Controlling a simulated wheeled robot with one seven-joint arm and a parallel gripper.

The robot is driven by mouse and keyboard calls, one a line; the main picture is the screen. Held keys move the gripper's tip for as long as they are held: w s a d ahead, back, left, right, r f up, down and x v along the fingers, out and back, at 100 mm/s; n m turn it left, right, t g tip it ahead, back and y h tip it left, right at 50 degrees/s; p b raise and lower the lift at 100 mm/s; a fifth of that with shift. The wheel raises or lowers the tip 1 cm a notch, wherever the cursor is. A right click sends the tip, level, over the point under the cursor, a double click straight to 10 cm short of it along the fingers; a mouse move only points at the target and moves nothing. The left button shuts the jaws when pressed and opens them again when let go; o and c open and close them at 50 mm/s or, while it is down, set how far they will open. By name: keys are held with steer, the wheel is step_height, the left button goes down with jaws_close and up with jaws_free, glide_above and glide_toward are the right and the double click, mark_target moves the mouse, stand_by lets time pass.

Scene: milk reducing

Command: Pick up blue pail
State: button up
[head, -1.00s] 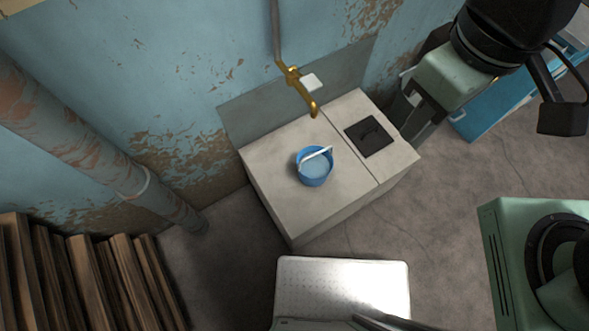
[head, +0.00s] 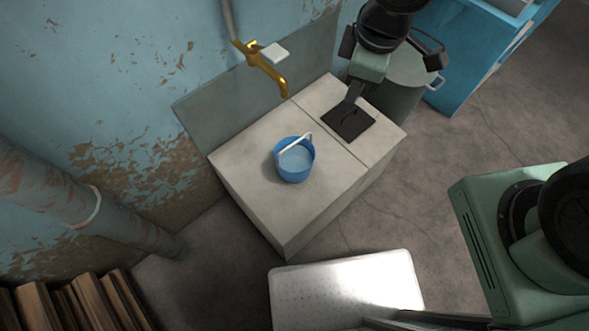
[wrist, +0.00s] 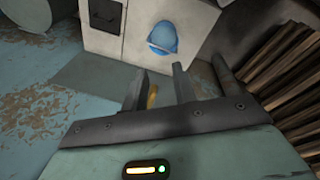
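The blue pail (head: 296,173) stands upright on the left part of a pale counter (head: 250,190), below a brass tap (head: 266,68). Its white handle lies across the top, and its inside looks light blue. The pail also shows in the wrist view (wrist: 163,40), beyond the fingertips and apart from them. My gripper (head: 353,95) is up and to the right of the pail, seen over the dark hatch. In the wrist view my gripper (wrist: 157,70) has its two fingers apart with nothing held between them.
A dark square hatch (head: 348,123) is set in the counter's right part. A grey metal can (head: 400,85) and a blue cabinet (head: 470,45) stand behind at the right. A pipe (head: 100,205) and wooden planks (head: 90,305) are at the left.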

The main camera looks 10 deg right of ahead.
steer(key=w+f+n+y+b, duration=0.3)
steer(key=f+b, duration=0.5)
steer(key=f, duration=0.9)
steer(key=n+g+y+b, duration=0.1)
steer(key=n+b, duration=0.3)
steer(key=b, duration=0.2)
glide_toward(300, 176)
steer(key=shift+g, duration=0.3)
steer(key=shift+w+a+b+x, duration=0.15)
steer(key=shift+b+x, duration=2)
steer(key=shift+b, duration=0.35)
steer(key=shift+w+a+b+x, duration=0.1)
steer(key=shift+a+b+x, duration=0.05)
steer(key=shift+b+x, duration=2.15)
steer(key=shift+d+r, duration=0.1)
steer(key=shift+r, duration=0.25)
steer(key=shift+r, duration=0.1)
jaws_close()
